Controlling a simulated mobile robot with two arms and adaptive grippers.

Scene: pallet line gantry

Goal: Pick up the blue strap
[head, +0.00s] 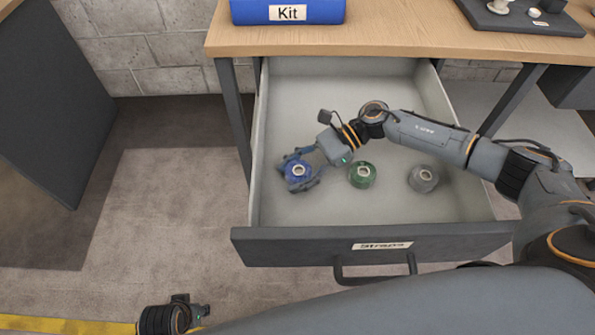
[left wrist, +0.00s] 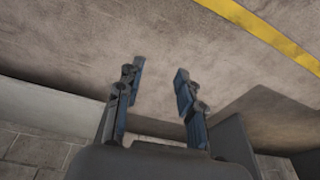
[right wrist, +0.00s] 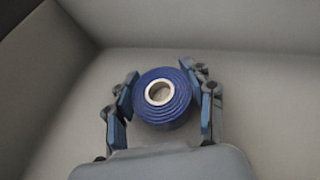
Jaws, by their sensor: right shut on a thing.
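The blue strap (head: 297,171) is a rolled coil with a pale core, at the left side of the open drawer (head: 388,216). My right gripper (head: 299,174) reaches in from the right, its fingers on both sides of the coil. In the right wrist view the blue strap (right wrist: 162,98) sits between the two fingers (right wrist: 164,100), which are shut on it. I cannot tell whether it is off the drawer floor. My left gripper (left wrist: 160,75) is open and empty above the concrete floor; only part of it shows at the bottom of the head view.
A green strap roll (head: 362,175) and a grey strap roll (head: 423,179) lie in the drawer, right of the blue one. The drawer front has a "Straps" label (head: 382,246) and a handle (head: 375,277). A blue Kit box (head: 287,12) stands on the wooden bench (head: 400,40) above.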

